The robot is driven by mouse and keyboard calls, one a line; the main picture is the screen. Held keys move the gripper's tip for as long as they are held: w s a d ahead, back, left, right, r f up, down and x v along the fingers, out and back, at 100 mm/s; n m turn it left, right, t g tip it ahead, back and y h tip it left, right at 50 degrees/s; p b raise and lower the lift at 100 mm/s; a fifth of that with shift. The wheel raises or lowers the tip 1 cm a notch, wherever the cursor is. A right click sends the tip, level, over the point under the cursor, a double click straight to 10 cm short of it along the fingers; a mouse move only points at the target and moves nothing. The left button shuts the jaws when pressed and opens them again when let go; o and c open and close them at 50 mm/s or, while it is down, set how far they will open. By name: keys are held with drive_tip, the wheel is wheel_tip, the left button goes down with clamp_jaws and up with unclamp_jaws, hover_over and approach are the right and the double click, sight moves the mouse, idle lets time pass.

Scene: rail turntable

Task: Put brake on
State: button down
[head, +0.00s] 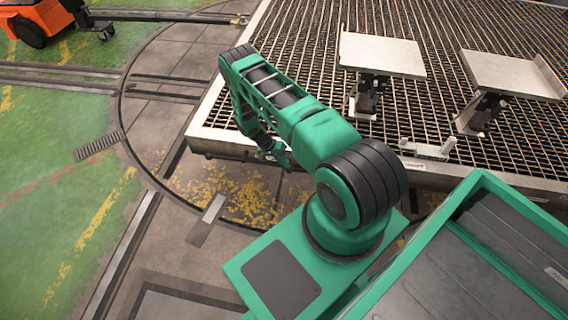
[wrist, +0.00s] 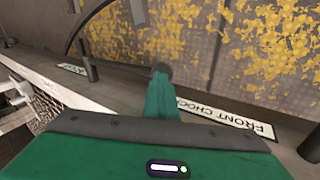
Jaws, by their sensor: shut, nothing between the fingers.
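My gripper (head: 286,162) hangs at the front edge of the grated platform, below the bent green arm. In the wrist view, my gripper (wrist: 162,80) has its green fingers shut together at a dark tip, with nothing held. A dark upright post (wrist: 90,70) stands to its left beside a small white label that I cannot read. No part is clearly marked as the brake. The fingers hide part of the platform's edge rail.
The grated platform (head: 300,60) carries two pale seats (head: 382,55) (head: 512,74) on posts. A dark curved rod (wrist: 84,20) crosses the upper left of the wrist view. An orange vehicle (head: 38,18) stands far left. Yellow-flecked floor lies left.

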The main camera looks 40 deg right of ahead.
drive_tip(key=shift+a+f, duration=0.15)
drive_tip(key=shift+f, duration=0.2)
drive_tip(key=shift+r, duration=0.1)
drive_tip(key=v, duration=1.4)
drive_tip(key=shift+s+r, duration=0.2)
drive_tip(key=shift+d, duration=0.2)
